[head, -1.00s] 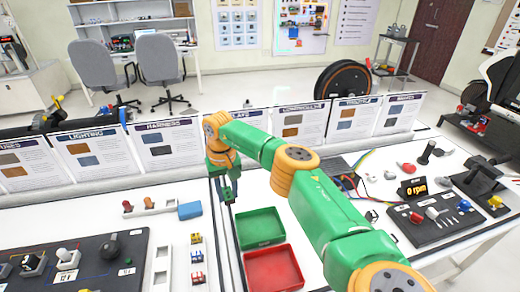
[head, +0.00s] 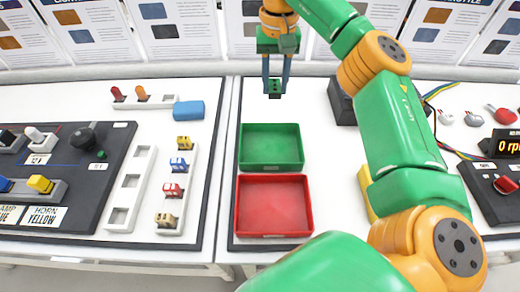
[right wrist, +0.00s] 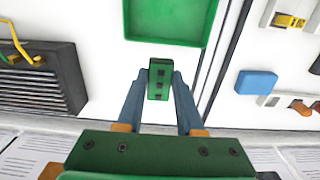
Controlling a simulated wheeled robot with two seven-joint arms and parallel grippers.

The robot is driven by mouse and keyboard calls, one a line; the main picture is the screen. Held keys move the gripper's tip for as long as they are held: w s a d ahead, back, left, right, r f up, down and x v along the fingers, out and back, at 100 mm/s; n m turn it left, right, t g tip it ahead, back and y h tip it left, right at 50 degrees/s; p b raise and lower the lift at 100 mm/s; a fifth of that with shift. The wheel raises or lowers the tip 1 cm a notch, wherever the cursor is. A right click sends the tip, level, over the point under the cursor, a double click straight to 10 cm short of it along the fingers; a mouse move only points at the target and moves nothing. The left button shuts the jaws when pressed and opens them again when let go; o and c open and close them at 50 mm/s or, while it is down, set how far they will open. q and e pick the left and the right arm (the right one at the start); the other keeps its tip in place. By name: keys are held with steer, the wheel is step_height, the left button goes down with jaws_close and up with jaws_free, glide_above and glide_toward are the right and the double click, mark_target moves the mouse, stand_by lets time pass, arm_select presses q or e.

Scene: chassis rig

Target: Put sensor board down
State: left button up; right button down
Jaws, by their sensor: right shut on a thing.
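The sensor board (right wrist: 158,79) is a small green block with dark square marks on its face. My right gripper (right wrist: 158,84) is shut on it, one finger on each side. In the head view the board (head: 275,89) shows small and dark between the fingertips of the right gripper (head: 275,78). It is over the white table behind the green tray (head: 271,147), apart from the tray. I cannot tell whether it touches the table. My left gripper is not in view.
A red tray (head: 273,206) stands in front of the green one, both empty. A blue block (head: 188,111) lies to the left, beyond the dark strip. A dark ribbed box (right wrist: 40,78) stands near the gripper. White table around the board is clear.

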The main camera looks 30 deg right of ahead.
steer(key=b, duration=0.3)
glide_toward(258, 151)
steer(key=shift+w+d+f, duration=0.25)
steer(key=shift+d+f, duration=0.05)
steer(key=shift+d, duration=0.15)
steer(key=shift+w+d+f, duration=0.25)
steer(key=shift+d, duration=0.2)
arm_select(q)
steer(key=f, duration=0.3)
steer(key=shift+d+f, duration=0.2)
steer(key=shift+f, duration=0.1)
arm_select(e)
steer(key=f, duration=0.1)
steer(key=a+f, duration=0.1)
steer(key=f, duration=0.1)
steer(key=s+f, duration=0.1)
steer(key=f, duration=0.1)
steer(key=shift+a+f, duration=0.25)
steer(key=shift+a, duration=0.15)
steer(key=c, duration=0.5)
jaws_free()
steer(key=shift+f, duration=0.1)
steer(key=shift+c, duration=0.2)
arm_select(q)
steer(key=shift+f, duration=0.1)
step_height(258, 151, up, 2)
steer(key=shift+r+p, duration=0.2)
steer(key=shift+p, duration=1.05)
arm_select(e)
step_height(258, 151, up, 12)
